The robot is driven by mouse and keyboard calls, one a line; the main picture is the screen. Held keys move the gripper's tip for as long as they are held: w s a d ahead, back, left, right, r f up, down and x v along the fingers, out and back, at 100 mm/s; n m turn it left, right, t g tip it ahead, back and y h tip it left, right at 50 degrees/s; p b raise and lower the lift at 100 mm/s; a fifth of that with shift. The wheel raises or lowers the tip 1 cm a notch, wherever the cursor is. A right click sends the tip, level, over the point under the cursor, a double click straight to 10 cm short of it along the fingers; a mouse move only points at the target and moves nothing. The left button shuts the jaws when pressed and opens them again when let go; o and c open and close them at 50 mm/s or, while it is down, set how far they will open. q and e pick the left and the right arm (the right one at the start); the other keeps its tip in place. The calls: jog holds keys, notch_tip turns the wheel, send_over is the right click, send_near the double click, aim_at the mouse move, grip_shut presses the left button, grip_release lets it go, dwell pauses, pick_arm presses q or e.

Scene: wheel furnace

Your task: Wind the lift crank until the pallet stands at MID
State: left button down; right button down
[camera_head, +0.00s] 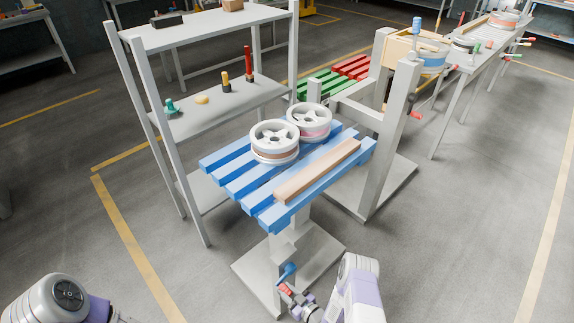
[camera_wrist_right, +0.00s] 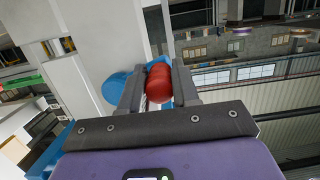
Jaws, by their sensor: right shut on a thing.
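The blue slatted pallet (camera_head: 228,178) stands level on a grey lift column (camera_head: 290,240) in the middle of the head view. It carries two white wheels (camera_head: 274,141) and a wooden beam (camera_head: 316,172). The lift crank (camera_head: 287,272) is low on the column, with a blue arm and a red handle. My right gripper (camera_head: 296,298) is at the crank, shut on the red handle. In the right wrist view the red handle (camera_wrist_right: 159,84) lies between the fingers, with a blue crank part behind it. No MID mark is readable. My left gripper is out of view; only part of my left arm shows.
A grey shelf (camera_head: 215,105) with small items stands left of the pallet. A frame with a grey post (camera_head: 390,140) stands right of it, with green and red slatted pallets behind. A long bench (camera_head: 470,60) is at the upper right. The right floor is clear.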

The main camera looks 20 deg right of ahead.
jog(key=shift+w+d, duration=0.1)
jog(key=shift+d, duration=0.1)
notch_tip(320, 180, up, 4)
jog(key=p, duration=0.3)
jog(key=shift+r, duration=0.25)
jog(key=shift+f, duration=0.1)
jog(key=shift+d, duration=0.1)
jog(key=d+r+p, duration=0.2)
jog(key=r, duration=0.1)
jog(key=shift+w+d+r, duration=0.1)
jog(key=shift+w, duration=0.3)
